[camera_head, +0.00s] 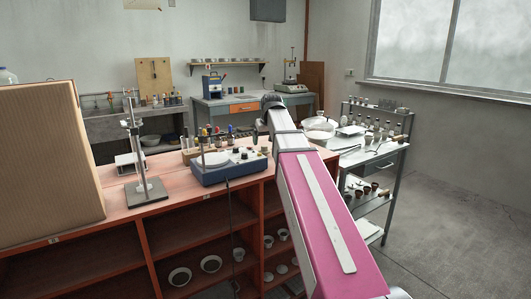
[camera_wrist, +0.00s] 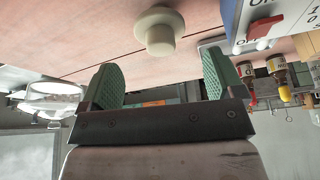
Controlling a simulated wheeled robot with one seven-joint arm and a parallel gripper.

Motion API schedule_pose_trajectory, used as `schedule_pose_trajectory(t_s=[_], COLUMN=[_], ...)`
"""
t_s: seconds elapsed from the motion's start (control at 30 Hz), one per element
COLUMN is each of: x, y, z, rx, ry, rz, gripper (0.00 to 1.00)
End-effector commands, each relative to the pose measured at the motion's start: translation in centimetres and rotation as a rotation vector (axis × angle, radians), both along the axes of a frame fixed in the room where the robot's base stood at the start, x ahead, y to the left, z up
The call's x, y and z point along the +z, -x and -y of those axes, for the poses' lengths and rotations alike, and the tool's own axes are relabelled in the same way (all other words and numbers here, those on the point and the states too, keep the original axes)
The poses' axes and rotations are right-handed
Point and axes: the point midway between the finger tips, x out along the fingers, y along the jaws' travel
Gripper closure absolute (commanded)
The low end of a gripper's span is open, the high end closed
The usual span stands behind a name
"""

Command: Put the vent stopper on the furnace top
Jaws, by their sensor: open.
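The cream stopper (camera_wrist: 162,30), with a wide round flange and a narrower plug, is on the reddish bench top in the wrist view. My gripper (camera_wrist: 164,80) is open, with its two green ribbed pads apart and nothing between them. The stopper is beyond the fingertips, roughly centred between them and not touching either pad. In the head view my arm hides the stopper and the gripper's fingers. I cannot pick out the furnace top for certain in either view.
A blue control unit (camera_head: 228,167) with dials stands on the red bench (camera_head: 165,206); its red switch (camera_wrist: 265,29) shows in the wrist view. A metal stand (camera_head: 144,190) and a large cardboard box (camera_head: 45,165) are to the left. A glass vessel (camera_head: 318,128) is right of my arm.

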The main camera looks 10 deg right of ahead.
Motion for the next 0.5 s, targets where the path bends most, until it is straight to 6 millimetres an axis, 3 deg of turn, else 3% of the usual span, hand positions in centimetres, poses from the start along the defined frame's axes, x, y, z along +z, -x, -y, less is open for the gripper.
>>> schedule_pose_trajectory(t_s=[0.27,0.5], x=[-1.7,-4.7], y=[-0.4,-1.4], z=[-0.1,-0.3], rx=[0.0,0.0], ry=[0.0,0.0], rz=[0.0,-0.001], gripper=[0.12,0.12])
